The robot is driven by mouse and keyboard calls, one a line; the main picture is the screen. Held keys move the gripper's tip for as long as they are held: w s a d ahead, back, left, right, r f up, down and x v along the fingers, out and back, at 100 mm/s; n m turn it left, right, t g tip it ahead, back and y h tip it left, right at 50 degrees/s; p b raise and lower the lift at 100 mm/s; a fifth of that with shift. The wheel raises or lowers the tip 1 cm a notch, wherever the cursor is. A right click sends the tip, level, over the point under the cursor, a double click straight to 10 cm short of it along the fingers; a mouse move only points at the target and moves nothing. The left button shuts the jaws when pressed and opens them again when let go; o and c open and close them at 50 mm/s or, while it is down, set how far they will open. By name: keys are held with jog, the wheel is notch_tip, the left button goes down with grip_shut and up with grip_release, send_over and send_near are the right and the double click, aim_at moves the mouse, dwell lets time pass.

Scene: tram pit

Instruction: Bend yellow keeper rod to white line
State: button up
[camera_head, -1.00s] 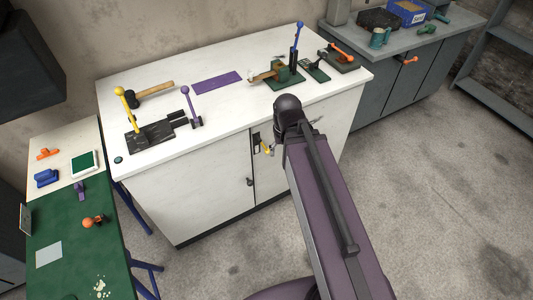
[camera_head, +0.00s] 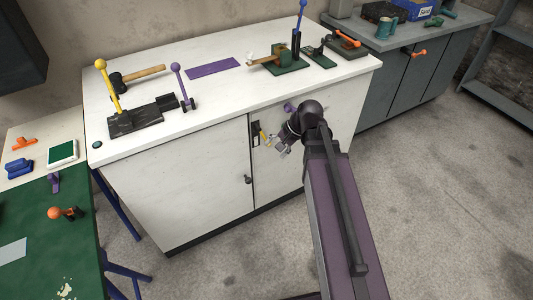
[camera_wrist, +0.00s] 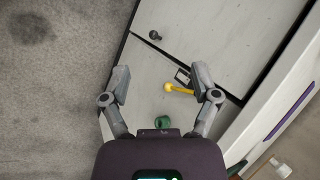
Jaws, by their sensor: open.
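A short yellow rod (camera_head: 264,135) with a rounded end sticks out by a dark latch plate (camera_head: 256,128) on the white cabinet front. The rod also shows in the wrist view (camera_wrist: 178,89), between my open fingers and closer to the right one. My gripper (camera_head: 281,146) is in front of the cabinet, just right of the rod; in the wrist view (camera_wrist: 163,82) its fingers are spread and hold nothing. No contact with the rod can be made out. A second yellow rod with a ball top (camera_head: 108,85) stands on a dark block on the bench. I cannot make out a white line.
A black door knob (camera_wrist: 154,36) and a green round part (camera_wrist: 163,122) are on the cabinet front. The white bench top (camera_head: 215,95) carries a mallet (camera_head: 140,77), a purple lever (camera_head: 180,85) and green fixtures (camera_head: 285,61). Open floor lies right.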

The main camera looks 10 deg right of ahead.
jog(key=w+d+f+m+t+y+b, duration=0.3)
jog(key=w+f+m+y+b, duration=0.3)
jog(key=f+b, duration=0.85)
jog(key=m+t+y+b, duration=0.2)
jog(key=m+t+b, duration=0.7)
jog(key=b, duration=1.2)
send_near(264, 137)
jog(key=d+f+m+g, duration=0.1)
jog(key=d+f+g, duration=0.1)
jog(key=d+f, duration=0.2)
jog(key=shift+s+d+m, duration=0.3)
jog(key=shift+d+m, duration=0.1)
jog(key=shift+d, duration=0.5)
jog(key=shift+w+a, duration=0.1)
jog(key=x, duration=1.3)
jog(key=shift+a+f, duration=0.15)
jog(key=shift+a, duration=0.2)
jog(key=shift+c, duration=0.3)
grip_shut()
